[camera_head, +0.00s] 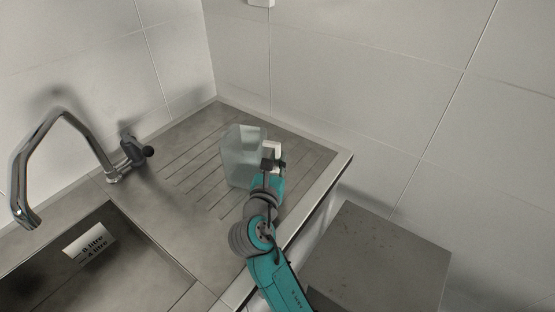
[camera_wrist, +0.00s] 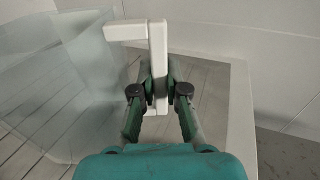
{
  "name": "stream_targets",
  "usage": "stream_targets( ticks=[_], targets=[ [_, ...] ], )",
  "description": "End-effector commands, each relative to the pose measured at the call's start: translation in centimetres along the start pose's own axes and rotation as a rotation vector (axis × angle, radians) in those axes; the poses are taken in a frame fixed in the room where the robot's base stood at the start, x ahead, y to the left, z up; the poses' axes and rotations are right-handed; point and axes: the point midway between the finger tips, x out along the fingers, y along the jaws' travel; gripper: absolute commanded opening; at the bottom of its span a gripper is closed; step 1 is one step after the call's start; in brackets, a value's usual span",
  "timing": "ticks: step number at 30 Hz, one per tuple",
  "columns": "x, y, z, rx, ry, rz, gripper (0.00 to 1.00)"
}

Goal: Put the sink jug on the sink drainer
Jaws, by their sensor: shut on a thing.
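The jug (camera_head: 239,153) is a pale, clear, angular vessel with a white handle (camera_wrist: 158,60). It is upright over the grooved drainer (camera_head: 187,167), right of the sink; I cannot tell whether its base touches the surface. In the wrist view the clear jug body (camera_wrist: 55,85) fills the left side. My gripper (camera_head: 274,162) is at the right side of the jug. Its fingers (camera_wrist: 159,90) are shut on the upright part of the white handle. The lower part of the jug is partly hidden by my arm in the head view.
The sink basin (camera_head: 100,262) is at the lower left, with a label reading litres inside. A curved metal tap (camera_head: 66,112) stands behind it. Tiled walls bound the back and right. A lower grey box-like surface (camera_head: 385,262) stands right of the counter edge.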

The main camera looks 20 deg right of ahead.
Motion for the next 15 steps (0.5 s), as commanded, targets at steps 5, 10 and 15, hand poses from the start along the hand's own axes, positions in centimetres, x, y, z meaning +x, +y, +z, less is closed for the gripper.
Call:
stream_targets(
  ticks=[5,10,15],
  targets=[
    [0.01,0.01,0.05,0.001,-0.001,0.000,0.00],
    [0.01,0.00,-0.27,0.000,0.000,0.000,0.00],
    [0.01,0.01,-0.22,0.000,0.000,0.000,0.38]
  ],
)
